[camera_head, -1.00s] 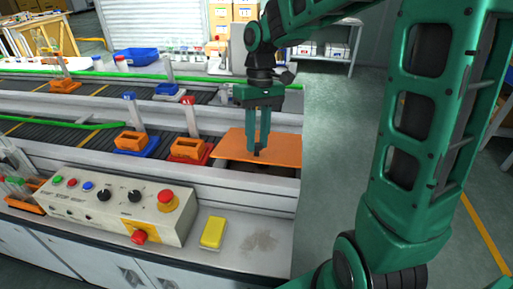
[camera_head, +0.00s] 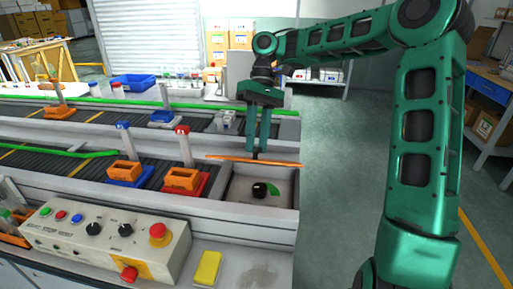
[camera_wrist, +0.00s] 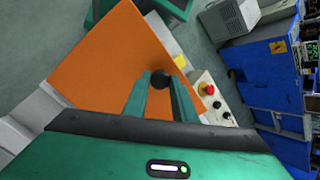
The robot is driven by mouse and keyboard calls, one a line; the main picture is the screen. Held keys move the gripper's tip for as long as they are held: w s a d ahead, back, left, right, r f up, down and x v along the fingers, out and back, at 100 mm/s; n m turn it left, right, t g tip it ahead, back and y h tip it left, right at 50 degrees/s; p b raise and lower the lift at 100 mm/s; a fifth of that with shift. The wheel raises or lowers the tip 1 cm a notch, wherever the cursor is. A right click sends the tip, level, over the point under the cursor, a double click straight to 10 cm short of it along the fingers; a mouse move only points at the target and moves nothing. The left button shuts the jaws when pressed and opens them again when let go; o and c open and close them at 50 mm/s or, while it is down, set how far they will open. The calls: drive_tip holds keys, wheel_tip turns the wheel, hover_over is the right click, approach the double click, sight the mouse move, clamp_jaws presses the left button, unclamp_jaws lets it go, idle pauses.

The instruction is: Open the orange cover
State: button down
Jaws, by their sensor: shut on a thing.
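The orange cover (camera_head: 230,159) shows almost edge-on in the head view, raised above a light grey recess (camera_head: 236,194) at the right end of the console. A black knob with a green part (camera_head: 264,189) sits in the uncovered recess. My gripper (camera_head: 257,153) points down at the cover, its green fingers close together. In the wrist view the cover (camera_wrist: 100,65) is a broad orange panel, and my fingertips (camera_wrist: 160,82) are closed on its black handle (camera_wrist: 161,78).
A control panel (camera_head: 108,236) with a red stop button (camera_head: 158,233) and a yellow block (camera_head: 207,268) are in front. Red (camera_head: 190,184) and blue (camera_head: 130,177) fixtures with orange blocks stand left of the recess. Open floor (camera_head: 345,160) lies to the right.

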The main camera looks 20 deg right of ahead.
drive_tip(key=shift+w+d+r+g+y, duration=0.2)
drive_tip(key=shift+w+d+r+g, duration=0.2)
drive_tip(key=shift+w, duration=0.2)
drive_tip(key=shift+w+d+r+g+y, duration=0.2)
drive_tip(key=shift+w+d+r+g, duration=0.1)
drive_tip(key=shift+w+r, duration=0.2)
drive_tip(key=shift+w, duration=0.15)
drive_tip(key=c, duration=1.5)
unclamp_jaws()
drive_tip(key=shift+w, duration=0.1)
drive_tip(key=shift+o, duration=0.2)
drive_tip(key=s+a+r, duration=0.6)
drive_tip(key=a+r, duration=0.4)
drive_tip(key=r, duration=0.1)
